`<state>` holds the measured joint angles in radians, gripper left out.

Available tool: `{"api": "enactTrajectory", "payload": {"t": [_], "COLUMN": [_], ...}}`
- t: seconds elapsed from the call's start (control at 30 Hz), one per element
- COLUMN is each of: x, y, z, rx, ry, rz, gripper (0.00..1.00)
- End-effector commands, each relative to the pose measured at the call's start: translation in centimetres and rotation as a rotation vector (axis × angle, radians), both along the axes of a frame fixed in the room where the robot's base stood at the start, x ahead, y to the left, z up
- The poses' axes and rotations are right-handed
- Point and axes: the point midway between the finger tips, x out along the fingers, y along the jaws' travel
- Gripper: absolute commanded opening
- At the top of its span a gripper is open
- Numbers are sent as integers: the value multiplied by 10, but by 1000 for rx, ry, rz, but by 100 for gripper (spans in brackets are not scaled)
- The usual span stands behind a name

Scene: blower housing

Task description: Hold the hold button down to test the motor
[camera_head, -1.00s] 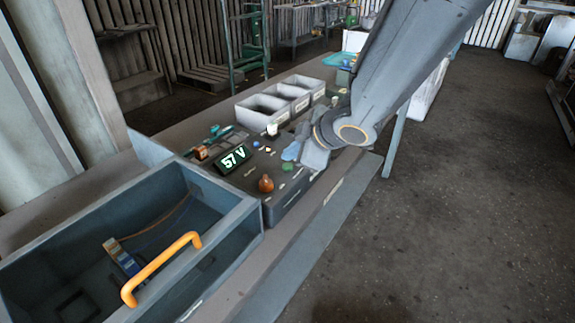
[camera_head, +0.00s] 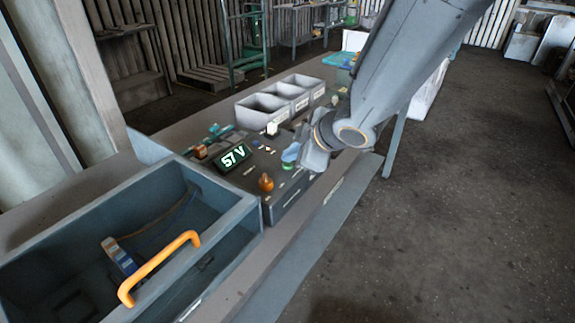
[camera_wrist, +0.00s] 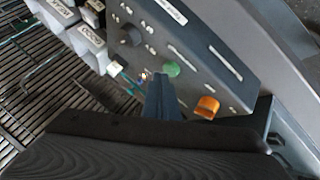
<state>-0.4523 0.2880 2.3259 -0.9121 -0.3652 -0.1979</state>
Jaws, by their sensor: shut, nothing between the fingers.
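The dark control panel (camera_head: 240,178) sits on the bench, with a lit display (camera_head: 233,158) reading 57 V. A round green button (camera_head: 287,166) is on its right part; it also shows in the wrist view (camera_wrist: 172,69). An orange knob (camera_head: 266,182) is nearby, and the wrist view shows it too (camera_wrist: 207,106). The labels are too small to read, so I cannot tell which control is the hold button. My gripper (camera_head: 290,154) is shut and empty, its tips right by the green button. In the wrist view the fingertips (camera_wrist: 161,78) overlap its near edge; contact is unclear.
A grey open bin (camera_head: 225,218) with an orange handle (camera_head: 160,268) stands at the front left. Several pale bins (camera_head: 262,112) stand behind the panel. A dark knob (camera_wrist: 130,34) is on the panel in the wrist view.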

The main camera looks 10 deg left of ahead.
Motion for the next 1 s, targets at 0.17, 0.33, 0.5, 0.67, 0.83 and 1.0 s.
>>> {"api": "enactTrajectory", "payload": {"t": [0.17,0.33,0.5,0.67,0.83,1.0], "x": [0,0,0,0,0,0], "y": [0,0,0,0,0,0], "z": [0,0,-2,-4,-5,-7], "rx": [0,0,0,0,1,1], "ry": [0,1,1,1,1,1], "rz": [0,-1,-1,-1,-1,-1], "gripper": [0,0,0,0,0,0]}}
